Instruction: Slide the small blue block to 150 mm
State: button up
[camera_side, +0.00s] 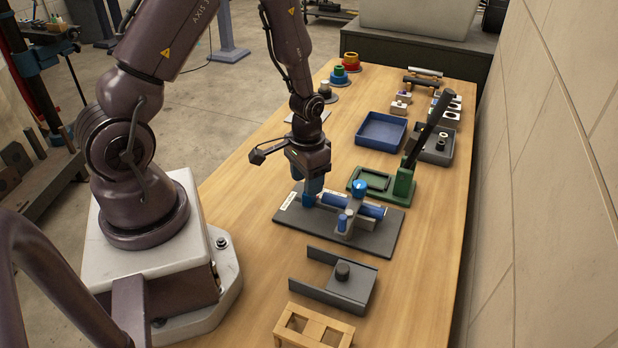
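A dark grey plate (381,246) lies on the table below my gripper. It bears a blue tube (366,209), a grey clamp-like part with a round bright blue knob (358,187), and a small blue piece (342,222) in front of the tube. I cannot tell for sure which blue part is the small blue block. A white strip (288,200) lies at the plate's left edge; its marks are too small to read. My gripper (311,197) points down at the left end of the tube, with blue at its tip. Whether it touches or holds anything is not clear.
Behind are a green lever press (400,188), a blue tray (381,131) and a grey bin (434,157). A wall bounds the right side.

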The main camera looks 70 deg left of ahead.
notch_tip(320, 180, up, 13)
dwell(0.7)
notch_tip(320, 180, up, 17)
jog(key=m+t, duration=0.2)
jog(key=t, duration=0.4)
send_over(302, 205)
jog(key=s+d, duration=0.8)
jog(key=d, duration=0.2)
jog(key=shift+s+a+f, duration=0.1)
jog(key=shift+a+f, duration=0.05)
jog(key=shift+a, duration=0.1)
